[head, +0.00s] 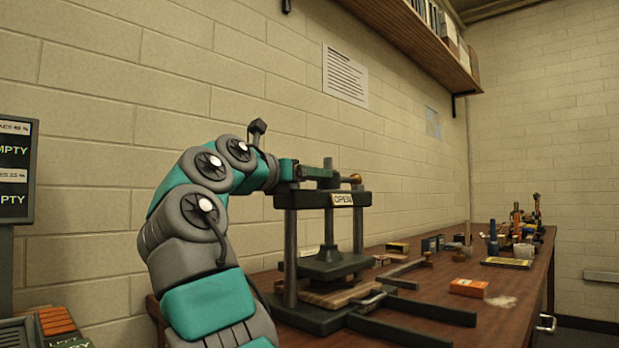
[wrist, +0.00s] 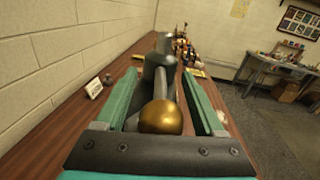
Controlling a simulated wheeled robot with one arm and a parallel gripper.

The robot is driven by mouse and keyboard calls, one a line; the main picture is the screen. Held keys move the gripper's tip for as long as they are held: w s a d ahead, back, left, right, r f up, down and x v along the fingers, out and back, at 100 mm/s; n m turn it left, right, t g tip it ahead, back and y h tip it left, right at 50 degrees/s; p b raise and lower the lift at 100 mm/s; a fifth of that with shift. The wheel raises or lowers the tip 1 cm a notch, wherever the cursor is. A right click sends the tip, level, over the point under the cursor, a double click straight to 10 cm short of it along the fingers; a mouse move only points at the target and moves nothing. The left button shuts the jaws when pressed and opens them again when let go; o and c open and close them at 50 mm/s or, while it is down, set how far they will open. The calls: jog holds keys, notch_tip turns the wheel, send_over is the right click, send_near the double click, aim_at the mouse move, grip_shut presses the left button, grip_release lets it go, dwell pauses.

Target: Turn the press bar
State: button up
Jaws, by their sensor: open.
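The press (head: 350,235) is a dark frame with posts on the bench, with a sign (head: 342,199) reading OPEN on its top beam. The press bar (head: 340,178) lies across the top of the central screw, with a brass ball at its right end in the head view. My gripper (head: 298,172) is at the bar's left end. In the wrist view my gripper (wrist: 160,80) is open, its teal fingers on either side of a brass ball (wrist: 161,117) and the grey bar (wrist: 166,85) behind it. I cannot tell whether the fingers touch the bar.
The wooden bench (head: 530,295) runs along the brick wall. An orange box (head: 468,287) and a yellow-edged item (head: 506,262) lie right of the press, with several bottles and jars farther back. A shelf (head: 420,45) is above. A screen (head: 17,172) stands at the left.

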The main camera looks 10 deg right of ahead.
dwell(0.3)
grip_shut()
dwell(0.5)
dwell(0.8)
